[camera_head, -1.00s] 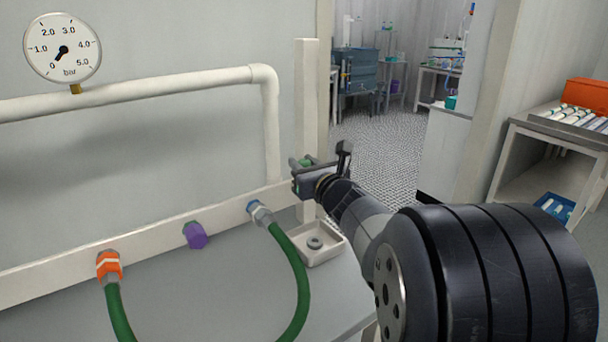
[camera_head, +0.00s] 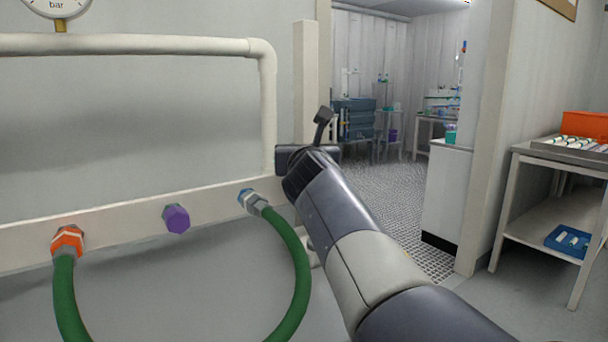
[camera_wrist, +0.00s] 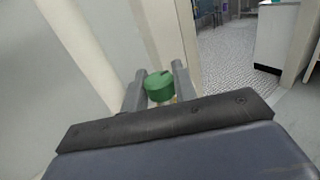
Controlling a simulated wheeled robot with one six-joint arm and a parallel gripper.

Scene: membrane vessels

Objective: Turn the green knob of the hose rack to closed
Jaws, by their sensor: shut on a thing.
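The green knob (camera_wrist: 159,86) shows in the wrist view, with a small dark mark on its top. My gripper (camera_wrist: 157,84) has one finger on each side of it and is shut on it. In the head view my gripper (camera_head: 306,158) is at the right end of the white hose rack (camera_head: 140,222), and it hides the knob there. I cannot read from these frames whether the knob stands at open or closed.
A green hose (camera_head: 300,262) loops from a blue-banded fitting (camera_head: 251,199) to an orange fitting (camera_head: 68,243). A purple plug (camera_head: 177,218) sits between them. A white pipe (camera_head: 130,46) runs above. A bench (camera_head: 560,155) with an orange box stands at right.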

